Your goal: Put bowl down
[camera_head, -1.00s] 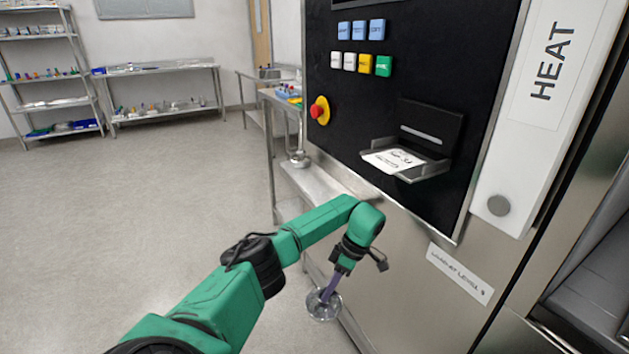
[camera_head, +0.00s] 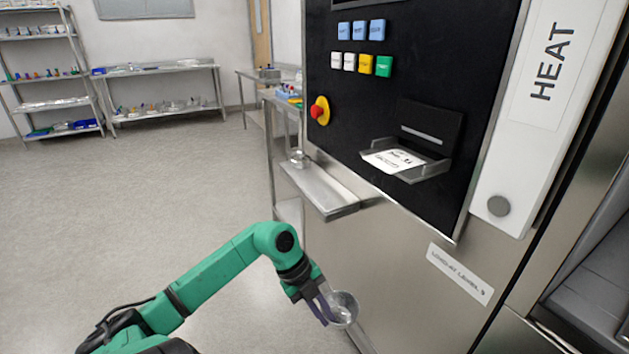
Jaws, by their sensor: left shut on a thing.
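My left gripper (camera_head: 317,303) is at the end of the green arm, low in the head view, pointing down and to the right. It is shut on a small shiny metal bowl (camera_head: 345,310). The bowl is tilted, with its open side partly turned to the camera, and it hangs close to the steel front of the washer (camera_head: 400,270). Whether the bowl touches anything below it cannot be told. My right gripper is not in view.
A narrow metal shelf (camera_head: 320,190) juts out left of the black control panel (camera_head: 420,100), which has buttons and a red emergency knob (camera_head: 319,111). Steel tables (camera_head: 160,68) and a rack (camera_head: 50,70) stand at the back. The grey floor (camera_head: 140,200) on the left is clear.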

